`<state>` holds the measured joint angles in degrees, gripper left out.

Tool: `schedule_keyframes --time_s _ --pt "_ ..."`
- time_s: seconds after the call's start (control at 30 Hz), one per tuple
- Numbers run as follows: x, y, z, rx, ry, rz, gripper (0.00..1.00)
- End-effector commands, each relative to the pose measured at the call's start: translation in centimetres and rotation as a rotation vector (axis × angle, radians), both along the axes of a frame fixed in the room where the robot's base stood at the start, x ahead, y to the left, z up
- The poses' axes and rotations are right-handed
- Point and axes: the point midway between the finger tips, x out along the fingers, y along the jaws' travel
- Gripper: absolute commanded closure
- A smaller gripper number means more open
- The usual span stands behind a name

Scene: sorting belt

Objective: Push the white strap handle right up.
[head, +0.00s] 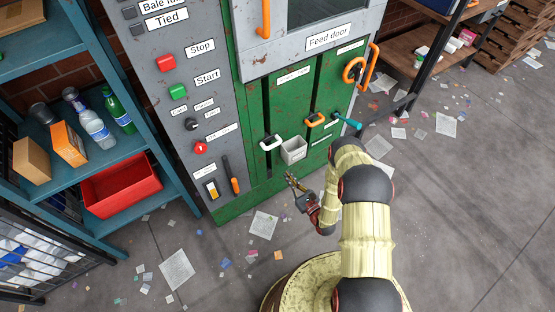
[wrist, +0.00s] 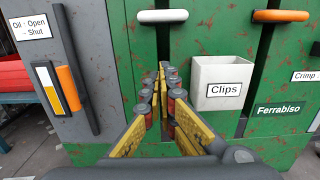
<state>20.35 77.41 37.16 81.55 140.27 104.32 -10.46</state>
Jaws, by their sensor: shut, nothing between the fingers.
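The white strap handle (head: 270,142) is on the green front of the machine, low on the panel at a dark vertical slot. In the wrist view the white handle (wrist: 162,16) lies level across the top of the picture. My gripper (head: 290,178) is in front of the panel, below the handle and a little to its right in the head view. In the wrist view my gripper (wrist: 162,70) has its fingertips together, pointing at the green front below the handle. Nothing is held, and the tips appear apart from the handle.
A white Clips bin (wrist: 220,84) hangs just right of my fingers. An orange strap handle (wrist: 275,16) is beyond it. Left is an orange-knobbed lever (wrist: 68,88) beside an oil label. A blue shelf (head: 150,190) stands left in the head view. Litter dots the open floor.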

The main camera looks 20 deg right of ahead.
Motion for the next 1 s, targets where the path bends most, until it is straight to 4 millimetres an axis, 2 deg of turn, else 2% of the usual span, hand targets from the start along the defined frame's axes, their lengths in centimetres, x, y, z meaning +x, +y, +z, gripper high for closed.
schedule_keyframes --time_s 0.17,0.6,0.8,1.0 --pt "1.6 0.6 0.0 -0.002 -0.003 0.004 1.0" --pt "9.6 3.3 0.2 -0.001 -0.003 0.004 1.0" --pt "10.0 3.3 3.0 0.0 -0.001 0.001 1.0" --pt "10.2 3.3 4.1 0.0 -0.001 0.001 1.0"
